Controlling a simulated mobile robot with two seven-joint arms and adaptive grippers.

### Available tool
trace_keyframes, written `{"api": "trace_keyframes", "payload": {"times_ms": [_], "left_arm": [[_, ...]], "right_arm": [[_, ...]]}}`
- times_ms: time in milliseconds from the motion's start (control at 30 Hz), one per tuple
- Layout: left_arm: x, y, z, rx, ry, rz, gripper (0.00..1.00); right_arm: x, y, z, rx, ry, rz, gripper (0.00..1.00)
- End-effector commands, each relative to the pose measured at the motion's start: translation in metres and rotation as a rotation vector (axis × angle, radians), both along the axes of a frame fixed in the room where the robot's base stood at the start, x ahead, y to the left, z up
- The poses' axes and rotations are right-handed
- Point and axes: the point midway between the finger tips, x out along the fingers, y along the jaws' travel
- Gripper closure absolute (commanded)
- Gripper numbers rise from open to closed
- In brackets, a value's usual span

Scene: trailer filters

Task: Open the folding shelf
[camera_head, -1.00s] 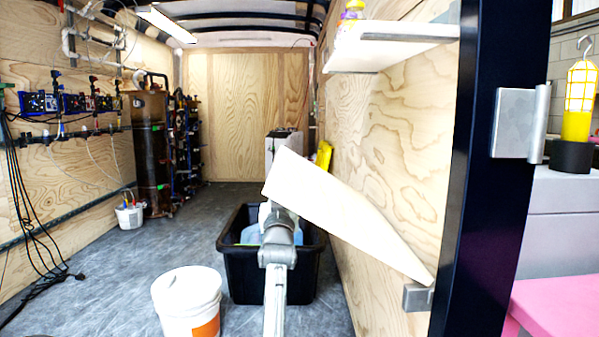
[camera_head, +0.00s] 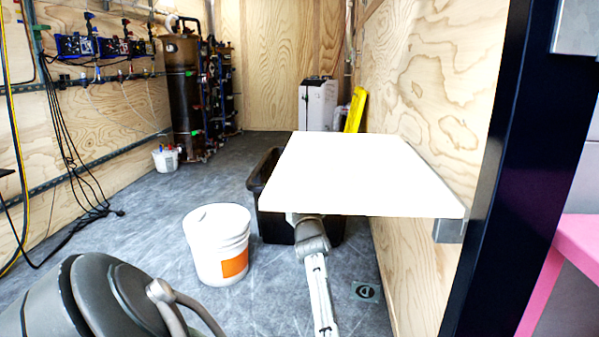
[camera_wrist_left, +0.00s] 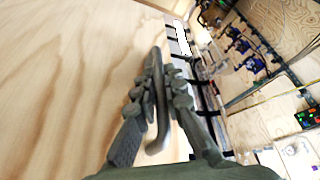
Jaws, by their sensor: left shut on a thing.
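The folding shelf (camera_head: 365,175) is a pale board on the right wall and looks about level. A metal bracket (camera_head: 449,231) is at its near right corner. My left gripper (camera_head: 308,222) is under its near edge, partly hidden by the board. In the left wrist view the left gripper (camera_wrist_left: 168,75) is shut, with a grey bar between its dark fingers. A close wood-grained surface (camera_wrist_left: 70,80) fills the left of that view. I cannot tell exactly which part of the shelf is gripped. My right gripper is not in view.
A black tub (camera_head: 271,222) stands partly under the shelf. A white bucket (camera_head: 217,245) is left of it. A dark post (camera_head: 505,170) rises at the right, with a pink surface (camera_head: 557,265) beyond.

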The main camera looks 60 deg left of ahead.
Motion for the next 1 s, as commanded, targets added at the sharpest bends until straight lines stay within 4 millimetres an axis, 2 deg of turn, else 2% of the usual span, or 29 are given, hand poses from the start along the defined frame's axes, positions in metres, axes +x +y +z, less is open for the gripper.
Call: {"api": "trace_keyframes", "payload": {"times_ms": [367,400,467,733,867,1000], "left_arm": [[0.002,-0.002,-0.009,-0.013,0.004,-0.005,1.0],[0.002,-0.002,-0.01,-0.014,0.004,-0.005,0.88],[0.002,-0.002,-0.01,-0.015,0.006,-0.005,0.81],[0.001,-0.001,-0.006,-0.009,0.002,-0.002,0.81],[0.001,-0.001,0.004,-0.007,0.0,-0.001,0.81],[0.0,-0.001,0.029,-0.005,-0.003,-0.001,0.81]], "right_arm": [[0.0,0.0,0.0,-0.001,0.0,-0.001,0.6],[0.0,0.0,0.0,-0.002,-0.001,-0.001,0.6],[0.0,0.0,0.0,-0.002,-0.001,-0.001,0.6],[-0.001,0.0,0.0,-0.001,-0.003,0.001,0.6],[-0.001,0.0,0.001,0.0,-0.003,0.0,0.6],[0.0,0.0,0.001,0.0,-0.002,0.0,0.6]]}}
